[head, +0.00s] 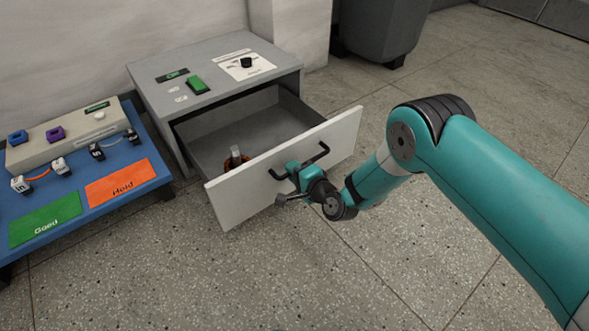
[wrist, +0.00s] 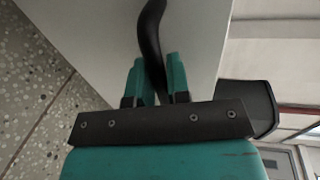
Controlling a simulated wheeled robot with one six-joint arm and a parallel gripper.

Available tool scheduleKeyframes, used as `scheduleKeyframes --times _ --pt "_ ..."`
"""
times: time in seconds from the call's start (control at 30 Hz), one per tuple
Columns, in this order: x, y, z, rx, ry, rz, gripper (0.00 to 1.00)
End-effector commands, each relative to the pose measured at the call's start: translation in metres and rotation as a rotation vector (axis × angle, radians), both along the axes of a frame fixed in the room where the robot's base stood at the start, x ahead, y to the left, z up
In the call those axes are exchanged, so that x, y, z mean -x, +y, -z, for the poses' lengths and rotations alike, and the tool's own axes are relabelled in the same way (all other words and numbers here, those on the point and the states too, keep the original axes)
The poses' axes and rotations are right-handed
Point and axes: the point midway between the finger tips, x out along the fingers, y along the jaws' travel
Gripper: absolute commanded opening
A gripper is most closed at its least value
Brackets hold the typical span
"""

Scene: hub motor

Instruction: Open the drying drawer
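The drying drawer (head: 240,189) is pulled well out of its grey cabinet (head: 152,99) in the head view, with its inside showing. Its pale front also shows in the wrist view (wrist: 100,40). A black bar handle (head: 313,157) is fixed on the front. In the wrist view the handle (wrist: 151,35) runs down between the two teal fingers of my gripper (wrist: 157,78), which lie close against it on both sides. In the head view my gripper (head: 293,170) is at the handle. A small clear vial in a reddish-brown holder (head: 236,157) stands inside the drawer.
A blue bench (head: 80,202) with green and orange mats stands left of the cabinet. A green button (head: 198,85) and a black knob are on the cabinet top. A dark bin (head: 380,27) stands behind. The floor before the drawer is clear.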

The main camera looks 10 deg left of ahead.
Motion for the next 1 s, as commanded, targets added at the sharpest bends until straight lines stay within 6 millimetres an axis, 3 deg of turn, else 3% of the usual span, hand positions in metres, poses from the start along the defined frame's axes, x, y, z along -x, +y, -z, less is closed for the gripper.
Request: scheduleKeyframes --times 0.03,0.1,0.47,1.0 --pt "0.003 0.002 0.001 0.001 0.004 -0.006 0.28" --pt "0.002 0.001 0.001 0.0 0.003 -0.003 0.38" --pt "0.003 -0.005 -0.002 -0.001 0.001 0.002 0.38" --pt "0.057 -0.066 -0.021 -0.001 0.009 0.005 0.38"
